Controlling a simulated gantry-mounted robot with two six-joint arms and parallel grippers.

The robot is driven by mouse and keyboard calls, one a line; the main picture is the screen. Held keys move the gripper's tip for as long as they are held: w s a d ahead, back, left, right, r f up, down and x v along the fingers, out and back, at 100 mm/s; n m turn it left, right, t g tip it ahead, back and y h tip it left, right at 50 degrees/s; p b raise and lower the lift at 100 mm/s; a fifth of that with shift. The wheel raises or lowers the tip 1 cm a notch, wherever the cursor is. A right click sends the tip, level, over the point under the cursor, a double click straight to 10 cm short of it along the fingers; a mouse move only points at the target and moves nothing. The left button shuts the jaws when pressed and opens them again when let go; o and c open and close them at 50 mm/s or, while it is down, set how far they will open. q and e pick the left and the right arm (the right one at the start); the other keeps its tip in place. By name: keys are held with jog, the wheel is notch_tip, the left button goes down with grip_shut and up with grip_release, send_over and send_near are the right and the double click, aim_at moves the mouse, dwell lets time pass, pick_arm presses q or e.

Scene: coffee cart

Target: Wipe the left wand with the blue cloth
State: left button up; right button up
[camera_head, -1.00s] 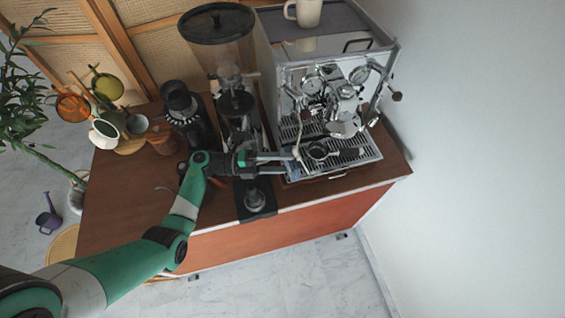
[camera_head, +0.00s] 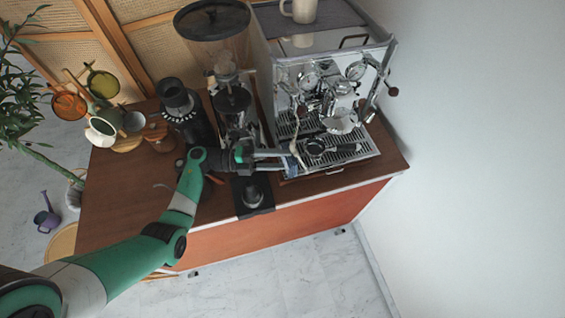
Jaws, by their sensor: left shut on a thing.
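The espresso machine (camera_head: 330,60) stands at the right of the cart, with a thin left wand (camera_head: 299,128) hanging at its front left. My left gripper (camera_head: 287,160) reaches in from the left, pointing right. It is shut on the blue cloth (camera_head: 291,168), which shows as a small pale blue patch at the fingertips. The fingertips and cloth are at the wand's lower end; whether the cloth touches or wraps it is too small to tell. My right gripper is not in view.
A portafilter (camera_head: 316,147) lies on the drip tray, just right of the fingertips. The grinder (camera_head: 232,100) stands behind my left gripper. A tamper (camera_head: 253,196) sits on a black mat at the cart's front edge. Mugs hang on a rack (camera_head: 128,144) at the left.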

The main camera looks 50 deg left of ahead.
pick_arm(q)
jog(key=shift+w+a+r, duration=0.1)
jog(key=shift+a+r, duration=0.1)
jog(key=shift+r, duration=0.25)
jog(key=shift+s+d+f, duration=0.2)
jog(key=shift+d+f, duration=0.2)
jog(key=shift+f, duration=0.2)
jog(key=shift+s+d+f, duration=0.25)
jog(key=shift+d+f, duration=0.35)
jog(key=s+a+p, duration=0.1)
jog(key=s+a, duration=0.1)
jog(key=s, duration=0.4)
jog(key=shift+s+a, duration=0.3)
jog(key=shift+a, duration=0.05)
jog(key=shift+w+f, duration=0.1)
jog(key=shift+w, duration=0.05)
